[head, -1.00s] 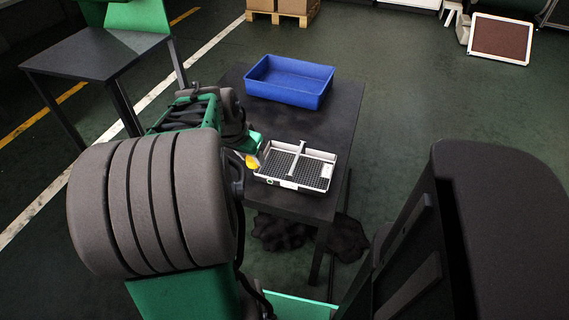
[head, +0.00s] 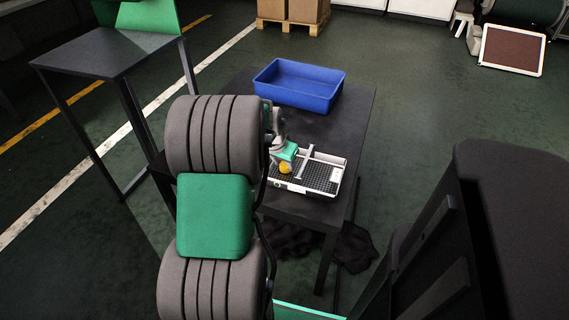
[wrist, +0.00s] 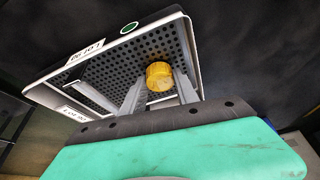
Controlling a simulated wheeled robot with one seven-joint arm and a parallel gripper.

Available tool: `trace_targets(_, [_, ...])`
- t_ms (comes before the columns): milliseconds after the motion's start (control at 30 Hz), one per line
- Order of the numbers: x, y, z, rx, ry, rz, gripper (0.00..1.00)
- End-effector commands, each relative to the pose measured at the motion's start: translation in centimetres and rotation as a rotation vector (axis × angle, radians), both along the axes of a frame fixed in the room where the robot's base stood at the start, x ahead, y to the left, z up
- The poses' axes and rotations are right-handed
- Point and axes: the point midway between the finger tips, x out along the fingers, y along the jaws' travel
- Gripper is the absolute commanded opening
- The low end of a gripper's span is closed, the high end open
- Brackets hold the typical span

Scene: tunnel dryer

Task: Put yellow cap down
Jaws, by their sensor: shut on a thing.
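The yellow cap (wrist: 159,76) is between the fingertips of my gripper (wrist: 160,88) in the wrist view. My gripper is shut on it. In the head view the yellow cap (head: 285,168) shows just below my green gripper (head: 284,154), over the left compartment of a white tray (head: 325,191). The tray also shows in the wrist view (wrist: 188,45), with a dark perforated floor and a divider. I cannot tell whether the cap touches the tray floor.
The tray stands on a dark table (head: 352,110). A blue bin (head: 298,98) stands behind it on the same table. Another dark table (head: 105,55) is at the left. A black chair-like shape (head: 490,220) is at the right. Boxes on a pallet (head: 290,15) are far back.

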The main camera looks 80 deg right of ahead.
Motion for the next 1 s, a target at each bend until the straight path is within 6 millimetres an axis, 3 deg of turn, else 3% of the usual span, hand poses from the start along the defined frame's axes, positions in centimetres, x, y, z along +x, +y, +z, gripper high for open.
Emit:
trace_targets(100, [0.0,0.0,-0.4,0.001,0.000,0.000,0.00])
trace_targets(133, [0.0,0.0,-0.4,0.000,0.000,0.000,0.37])
trace_targets(400, [0.0,0.0,-0.3,0.000,0.000,0.000,0.58])
trace_targets(733, [0.1,0.2,0.7,-0.002,0.000,0.000,0.58])
trace_targets(1000, [0.7,2.5,6.9,-0.004,-0.001,0.002,0.58])
